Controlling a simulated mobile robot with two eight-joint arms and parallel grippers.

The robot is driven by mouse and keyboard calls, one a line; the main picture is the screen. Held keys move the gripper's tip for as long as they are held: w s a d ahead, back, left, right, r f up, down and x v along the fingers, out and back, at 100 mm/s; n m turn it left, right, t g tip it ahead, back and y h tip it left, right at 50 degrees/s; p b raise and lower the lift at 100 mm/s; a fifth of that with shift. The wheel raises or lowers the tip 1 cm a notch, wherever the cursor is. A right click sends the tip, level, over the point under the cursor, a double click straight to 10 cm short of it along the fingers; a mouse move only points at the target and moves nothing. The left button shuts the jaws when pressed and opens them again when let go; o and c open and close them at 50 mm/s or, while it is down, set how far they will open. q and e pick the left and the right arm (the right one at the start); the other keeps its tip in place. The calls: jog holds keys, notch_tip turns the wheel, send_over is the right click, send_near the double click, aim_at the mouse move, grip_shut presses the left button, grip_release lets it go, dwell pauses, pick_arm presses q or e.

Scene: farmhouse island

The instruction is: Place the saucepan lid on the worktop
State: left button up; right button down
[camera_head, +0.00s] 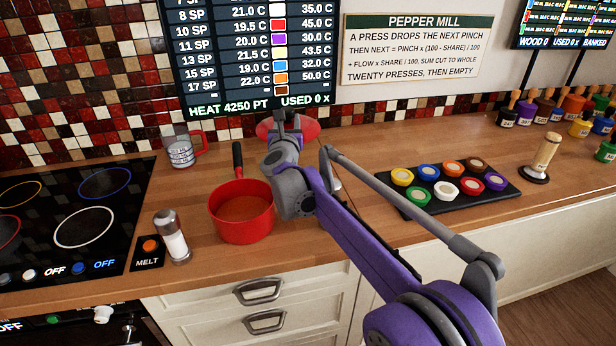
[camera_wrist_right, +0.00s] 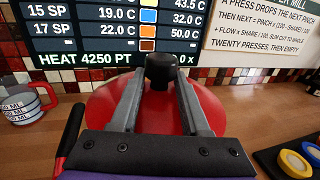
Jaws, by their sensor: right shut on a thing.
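The red saucepan lid (camera_head: 310,129) is at the back of the worktop (camera_head: 350,125), behind my right wrist. It also shows in the right wrist view (camera_wrist_right: 208,108), with its black knob (camera_wrist_right: 160,68) between my fingers. My right gripper (camera_head: 288,122) is shut on the lid by this knob. I cannot tell whether the lid touches the wood or hangs just above it. The red saucepan (camera_head: 241,217) stands uncovered on the worktop, left of and nearer than the lid, with orange-brown contents. My left gripper is not in view.
A measuring jug (camera_head: 180,151) stands at the back left, beside the black hob (camera_head: 75,260). A salt shaker (camera_head: 172,240) and a MELT button (camera_head: 149,247) are near the front edge. A black tray (camera_head: 455,200) of several coloured pots is at right. A screen hangs behind the lid.

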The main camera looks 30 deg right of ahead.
aim_at(311, 120)
jog(key=d, duration=0.2)
jog(key=d+m+g+h, duration=0.1)
jog(key=d, duration=0.2)
jog(key=w+d+h, duration=0.1)
jog(key=d, duration=0.1)
jog(key=shift+w+d+f+m, duration=0.1)
jog(key=shift+d+f+m, duration=0.05)
jog(key=shift+d+m, duration=0.15)
jog(key=shift+d+f, duration=0.25)
jog(key=shift+f, duration=0.05)
notch_tip(311, 120, down, 18)
jog(key=b, duration=0.2)
jog(key=shift+r+b, duration=0.25)
jog(key=shift+b, duration=0.1)
jog(key=c, duration=0.8)
grip_release()
jog(key=shift+f, duration=0.15)
jog(key=shift+c, duration=0.2)
jog(key=o, duration=0.5)
jog(key=shift+c, duration=0.2)
